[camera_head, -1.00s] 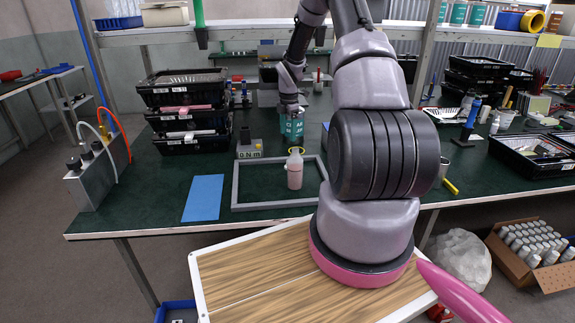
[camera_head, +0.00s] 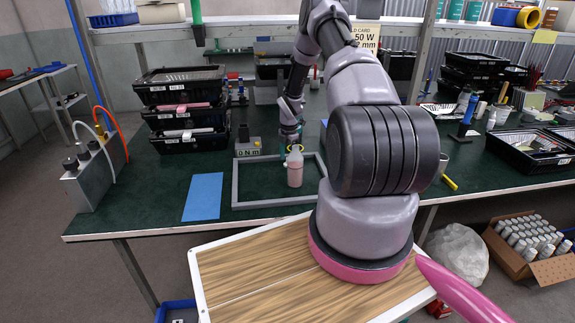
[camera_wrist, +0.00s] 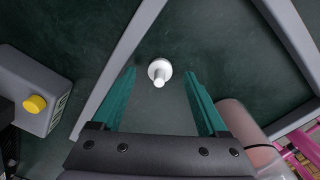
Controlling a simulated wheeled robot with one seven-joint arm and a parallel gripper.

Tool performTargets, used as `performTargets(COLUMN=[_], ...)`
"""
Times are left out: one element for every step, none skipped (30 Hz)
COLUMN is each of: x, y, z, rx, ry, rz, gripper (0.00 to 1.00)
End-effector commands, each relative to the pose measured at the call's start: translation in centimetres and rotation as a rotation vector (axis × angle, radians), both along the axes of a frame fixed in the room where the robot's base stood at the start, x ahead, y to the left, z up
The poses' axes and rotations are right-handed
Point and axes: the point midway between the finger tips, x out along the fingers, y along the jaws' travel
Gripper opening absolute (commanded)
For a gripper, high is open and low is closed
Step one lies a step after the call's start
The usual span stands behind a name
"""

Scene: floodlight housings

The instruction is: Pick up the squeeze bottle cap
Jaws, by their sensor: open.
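The squeeze bottle cap (camera_wrist: 159,70) is a small white round piece with a narrow nozzle. It is on the dark green bench top, between the bars of a grey frame (camera_wrist: 112,72). My gripper (camera_wrist: 161,84) is open, its two teal fingers apart, with the cap showing between and just beyond their tips. Nothing is held. In the head view my gripper (camera_head: 290,136) is low over the bench, just behind the pinkish squeeze bottle (camera_head: 295,172). The bottle stands upright and also shows at the lower right in the wrist view (camera_wrist: 240,122). I cannot make out the cap clearly in the head view.
A grey meter box (camera_head: 248,149) with a yellow knob (camera_wrist: 35,104) stands left of my gripper. A blue mat (camera_head: 203,197) lies left of the frame. Stacked black trays (camera_head: 182,110) stand behind it. More bins fill the right side of the bench.

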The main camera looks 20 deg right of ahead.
Motion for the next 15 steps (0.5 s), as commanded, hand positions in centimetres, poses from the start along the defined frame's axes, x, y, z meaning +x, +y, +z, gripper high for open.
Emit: performTargets(x=[0.00, 0.00, 0.01, 0.01, 0.02, 0.04, 0.05, 0.04, 0.04, 0.04, 0.04, 0.04, 0.03, 0.03, 0.03], y=[0.00, 0.01, 0.01, 0.01, 0.01, 0.00, 0.00, 0.00, 0.00, 0.00, 0.01, 0.01, 0.01, 0.01, 0.01], z=[-0.54, -0.77, -0.98, -1.06, -1.10, -1.10, -1.09, -1.08, -1.07, -1.07, -1.06, -1.06, -1.06, -1.05, -1.05], rx=[0.000, 0.000, 0.000, 0.000, 0.000, 0.000, 0.000, 0.000, 0.000, 0.000, 0.000, 0.000, 0.000, 0.000, 0.000], ry=[0.001, 0.001, 0.001, 0.000, 0.000, 0.000, -0.001, -0.001, 0.000, -0.001, 0.000, 0.000, 0.000, 0.000, 0.000], rz=[0.000, 0.000, 0.000, 0.000, 0.000, 0.000, 0.000, 0.000, 0.000, 0.000, 0.000, 0.000, 0.000, 0.000, 0.000], gripper=[0.76, 0.76, 0.76, 0.76, 0.76, 0.76, 0.76, 0.76, 0.76, 0.76, 0.69, 0.53, 0.42, 0.30, 0.15])
